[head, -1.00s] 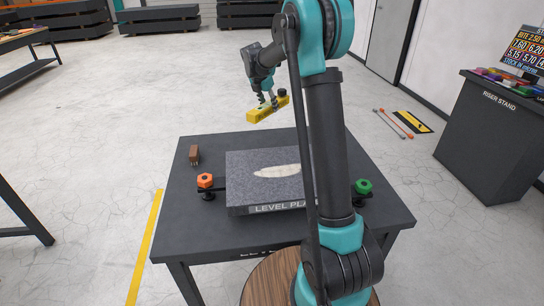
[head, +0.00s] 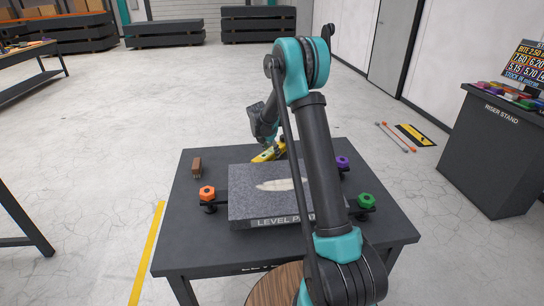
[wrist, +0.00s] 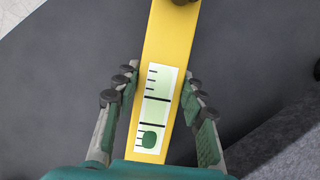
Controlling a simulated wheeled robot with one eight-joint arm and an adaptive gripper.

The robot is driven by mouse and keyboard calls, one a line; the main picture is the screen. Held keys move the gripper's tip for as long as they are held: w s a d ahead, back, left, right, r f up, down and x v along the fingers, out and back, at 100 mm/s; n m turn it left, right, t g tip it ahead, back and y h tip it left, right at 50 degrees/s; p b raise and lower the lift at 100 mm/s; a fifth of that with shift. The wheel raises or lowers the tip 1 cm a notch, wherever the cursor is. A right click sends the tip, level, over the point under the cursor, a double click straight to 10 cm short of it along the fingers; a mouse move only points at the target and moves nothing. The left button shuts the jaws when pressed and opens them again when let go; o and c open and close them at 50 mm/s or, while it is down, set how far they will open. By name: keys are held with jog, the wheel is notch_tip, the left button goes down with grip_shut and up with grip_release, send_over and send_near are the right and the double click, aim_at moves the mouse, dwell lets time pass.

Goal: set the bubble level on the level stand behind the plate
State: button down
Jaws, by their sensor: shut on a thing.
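The yellow bubble level (head: 266,155) is held over the back edge of the table, behind the grey granite level plate (head: 243,190). In the wrist view my gripper (wrist: 160,105) has a finger on each side of the level (wrist: 172,45), and the green vial window with a dark green bubble near one end faces the camera. The jaws are shut on the level. In the head view the gripper (head: 272,140) is partly hidden behind my arm. I cannot make out the level stand; my arm and the level cover part of that area.
An orange knob (head: 207,193), a green knob (head: 366,201) and a purple knob (head: 342,163) stand around the plate. A small brown block (head: 196,167) is on the table's (head: 183,222) left rear. The riser stand (head: 490,150) is off to the right. The table's left side is mostly clear.

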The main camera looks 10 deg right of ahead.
notch_tip(320, 180, down, 2)
jog(key=shift+f, duration=0.15)
jog(key=c, duration=0.9)
grip_release()
jog(key=v, duration=1.2)
